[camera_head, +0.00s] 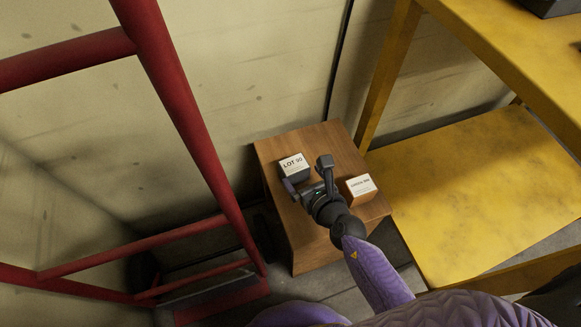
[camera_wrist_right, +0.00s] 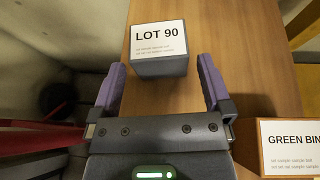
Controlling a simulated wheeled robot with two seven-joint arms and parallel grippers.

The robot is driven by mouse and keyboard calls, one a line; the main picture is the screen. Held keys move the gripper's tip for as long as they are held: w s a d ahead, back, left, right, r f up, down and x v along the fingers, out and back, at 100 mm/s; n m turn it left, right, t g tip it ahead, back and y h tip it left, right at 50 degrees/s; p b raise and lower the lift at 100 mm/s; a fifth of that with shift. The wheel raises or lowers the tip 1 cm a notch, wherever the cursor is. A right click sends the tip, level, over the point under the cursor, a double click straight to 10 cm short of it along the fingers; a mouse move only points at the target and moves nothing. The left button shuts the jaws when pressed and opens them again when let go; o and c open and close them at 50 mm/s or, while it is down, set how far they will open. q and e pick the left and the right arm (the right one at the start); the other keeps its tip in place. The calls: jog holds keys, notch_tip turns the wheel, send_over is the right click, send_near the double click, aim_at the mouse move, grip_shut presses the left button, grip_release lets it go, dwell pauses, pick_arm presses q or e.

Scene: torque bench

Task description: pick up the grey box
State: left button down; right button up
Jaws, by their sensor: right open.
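The grey box (camera_head: 292,167) stands on the wooden cabinet top, with a white label reading "LOT 90" on it. In the right wrist view the grey box (camera_wrist_right: 158,66) lies ahead of the fingers, near the middle between them. My right gripper (camera_head: 307,174) is open and empty, above the cabinet top just short of the grey box. Its two purple-padded fingers show in the right wrist view (camera_wrist_right: 161,88). My left gripper is not in view.
The wooden cabinet (camera_head: 325,142) also carries an orange-brown box (camera_head: 362,195) labelled "GREEN BIN", right of my gripper. A red frame (camera_head: 190,130) stands at left. A yellow bench (camera_head: 470,190) stands at right. A wall is behind.

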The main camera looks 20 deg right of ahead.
aim_at(297, 169)
jog(key=b+x, duration=0.3)
jog(key=x, duration=0.2)
jog(key=shift+a+f, duration=0.1)
jog(key=shift+w, duration=0.2)
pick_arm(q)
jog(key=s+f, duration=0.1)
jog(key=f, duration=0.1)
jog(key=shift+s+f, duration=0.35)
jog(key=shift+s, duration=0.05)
pick_arm(e)
jog(key=c, duration=0.9)
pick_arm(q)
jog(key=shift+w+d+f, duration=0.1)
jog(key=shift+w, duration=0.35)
pick_arm(e)
jog(key=shift+r, duration=0.25)
jog(key=c, duration=0.4)
